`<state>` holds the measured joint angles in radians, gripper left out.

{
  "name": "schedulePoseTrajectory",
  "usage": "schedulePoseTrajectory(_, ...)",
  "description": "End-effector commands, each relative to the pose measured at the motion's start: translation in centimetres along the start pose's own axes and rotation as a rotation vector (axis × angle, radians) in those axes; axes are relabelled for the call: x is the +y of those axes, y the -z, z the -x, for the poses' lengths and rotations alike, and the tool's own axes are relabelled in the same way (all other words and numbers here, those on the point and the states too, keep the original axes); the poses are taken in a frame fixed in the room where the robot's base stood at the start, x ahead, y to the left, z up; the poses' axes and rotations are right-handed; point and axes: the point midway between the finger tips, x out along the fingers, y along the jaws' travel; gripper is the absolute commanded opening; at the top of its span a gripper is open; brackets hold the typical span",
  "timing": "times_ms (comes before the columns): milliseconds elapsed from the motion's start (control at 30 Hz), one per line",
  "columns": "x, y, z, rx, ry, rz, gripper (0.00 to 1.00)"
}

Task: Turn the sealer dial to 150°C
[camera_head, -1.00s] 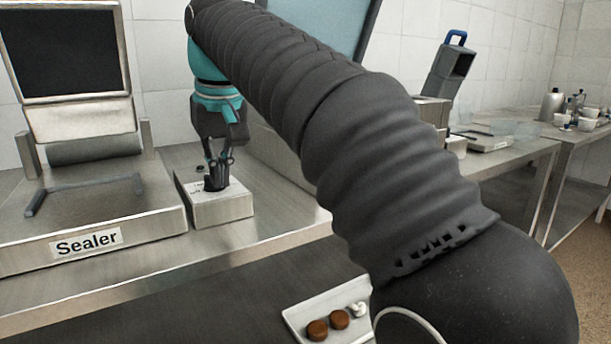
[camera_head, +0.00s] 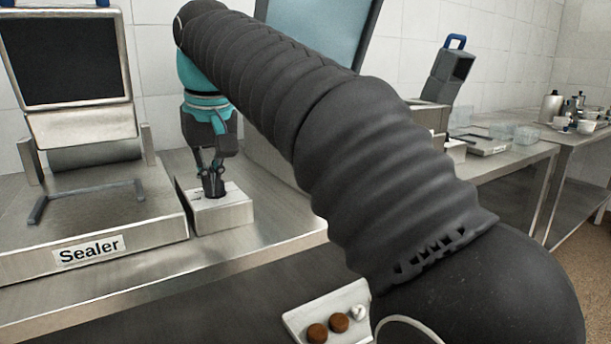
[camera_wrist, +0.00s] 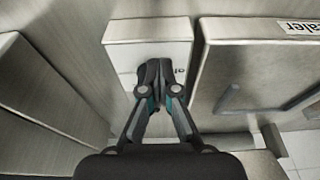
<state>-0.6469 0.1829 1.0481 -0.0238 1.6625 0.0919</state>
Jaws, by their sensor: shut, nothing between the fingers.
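The sealer (camera_head: 95,228) is a steel machine with a dark screen, at the left in the head view. Its label plate shows at the upper right in the wrist view (camera_wrist: 300,27). A small steel control box (camera_head: 230,213) with a pale top stands just right of it; it also shows in the wrist view (camera_wrist: 125,30). My gripper (camera_head: 213,190) points down onto the top of this box, its fingers shut together. In the wrist view the fingertips (camera_wrist: 160,70) cover the middle of the box top. The dial is hidden behind or under them, and its setting cannot be read.
A tray (camera_head: 325,305) with brown round items stands low in front. A grey device with a blue handle (camera_head: 450,75) stands at the back right. Pots and cups (camera_head: 570,112) are on the far right table. My arm covers the middle.

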Motion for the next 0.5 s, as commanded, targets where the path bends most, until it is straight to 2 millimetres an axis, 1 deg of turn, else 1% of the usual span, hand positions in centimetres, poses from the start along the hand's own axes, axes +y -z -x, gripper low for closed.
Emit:
schedulePoseTrajectory(300,0.04,0.11,-0.06,0.003,-0.001,-0.001,0.00)
schedulePoseTrajectory(500,-0.11,-0.35,0.09,0.002,-0.001,-0.001,0.00)
